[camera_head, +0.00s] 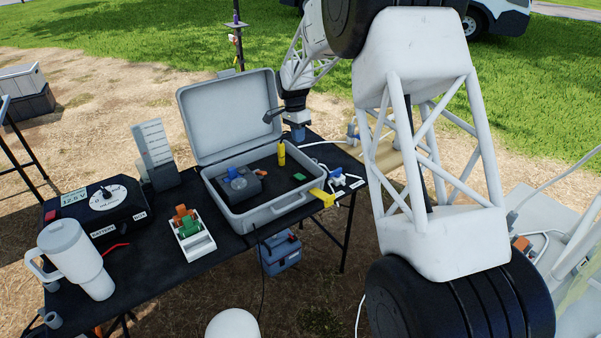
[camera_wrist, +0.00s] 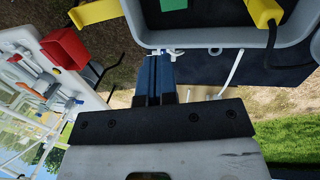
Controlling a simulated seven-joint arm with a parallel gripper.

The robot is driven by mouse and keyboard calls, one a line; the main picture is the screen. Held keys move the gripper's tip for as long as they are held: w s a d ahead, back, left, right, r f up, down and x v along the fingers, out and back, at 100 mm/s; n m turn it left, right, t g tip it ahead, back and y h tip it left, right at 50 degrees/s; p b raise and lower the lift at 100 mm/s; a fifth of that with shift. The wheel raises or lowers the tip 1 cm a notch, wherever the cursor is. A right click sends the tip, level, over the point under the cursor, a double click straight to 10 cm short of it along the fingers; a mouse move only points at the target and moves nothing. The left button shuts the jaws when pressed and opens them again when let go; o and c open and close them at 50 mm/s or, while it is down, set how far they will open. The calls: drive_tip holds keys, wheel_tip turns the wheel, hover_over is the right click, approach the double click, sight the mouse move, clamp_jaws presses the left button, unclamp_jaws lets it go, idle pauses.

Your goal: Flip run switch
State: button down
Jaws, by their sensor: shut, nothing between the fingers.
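No part I can surely name as the run switch shows. An open grey case (camera_head: 272,207) stands on the black table. In it is a black unit with a blue knob (camera_head: 237,183), the likeliest control unit, though its switches are too small to tell. A black box (camera_head: 92,222) with a round dial, a small display and a red part stands at the left. My gripper (camera_head: 297,133), with blue fingers, is at the far right side of the case. In the wrist view my gripper (camera_wrist: 157,60) is shut and empty, its tips by a small white fitting (camera_wrist: 168,52) near the case rim.
A yellow upright piece (camera_head: 281,153) and a green piece (camera_head: 299,177) are in the case. A yellow part (camera_head: 322,197) sits at its front right corner. A white tumbler (camera_head: 75,256), a white tray (camera_head: 193,242) and a grey upright display stand (camera_head: 153,145) occupy the table's left.

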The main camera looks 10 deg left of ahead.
sight(301, 177)
drive_tip(key=shift+w+a+f, duration=0.3)
drive_tip(key=shift+a+f, duration=0.15)
drive_tip(key=shift+f, duration=0.05)
drive_tip(key=f, duration=0.4)
drive_tip(key=s+d+f, duration=0.1)
drive_tip(key=f, duration=0.4)
drive_tip(key=s+d+f, duration=0.1)
drive_tip(key=f, duration=0.3)
drive_tip(key=shift+f, duration=0.35)
drive_tip(key=shift+f, duration=0.1)
